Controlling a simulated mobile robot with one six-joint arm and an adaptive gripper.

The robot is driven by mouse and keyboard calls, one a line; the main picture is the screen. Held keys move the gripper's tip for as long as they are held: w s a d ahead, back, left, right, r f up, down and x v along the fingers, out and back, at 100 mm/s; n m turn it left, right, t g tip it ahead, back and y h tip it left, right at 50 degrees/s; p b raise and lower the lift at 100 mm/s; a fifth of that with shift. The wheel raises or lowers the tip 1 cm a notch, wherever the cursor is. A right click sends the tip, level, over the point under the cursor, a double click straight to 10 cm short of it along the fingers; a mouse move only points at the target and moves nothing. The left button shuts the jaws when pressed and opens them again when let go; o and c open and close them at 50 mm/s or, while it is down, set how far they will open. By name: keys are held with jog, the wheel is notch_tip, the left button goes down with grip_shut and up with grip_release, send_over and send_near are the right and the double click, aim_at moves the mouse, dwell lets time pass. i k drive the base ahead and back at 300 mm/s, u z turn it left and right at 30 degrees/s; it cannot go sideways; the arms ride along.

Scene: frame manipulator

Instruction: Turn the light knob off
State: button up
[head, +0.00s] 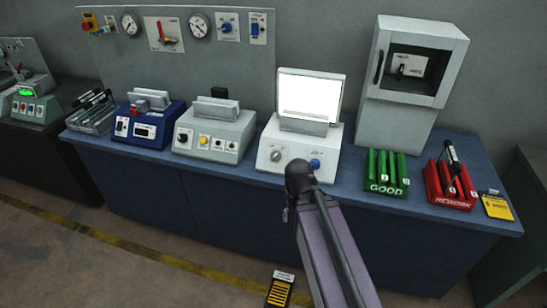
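A white light box (298,150) with a brightly lit upright panel (308,95) stands on the blue bench. Its sloped front has a grey knob (275,155) on the left and a blue knob (315,164) on the right. The labels by them are too small to read, so I cannot tell which is the light knob. My arm rises from the bottom right, and its dark end (298,178) appears just in front of and below the box's front, between the two knobs in the picture. No gripper fingers can be made out.
Left of the box stand a grey device (214,137) and a blue device (148,126). A grey cabinet (408,80), green GOOD rack (386,187), red REWORK rack (450,199) and yellow tag (497,207) are to the right. A gauge panel (190,60) stands behind.

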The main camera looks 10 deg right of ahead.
aim_at(276, 155)
jog(key=k, duration=1.35)
jog(key=u, duration=0.35)
jog(key=i, duration=1.8)
jog(key=z, duration=0.6)
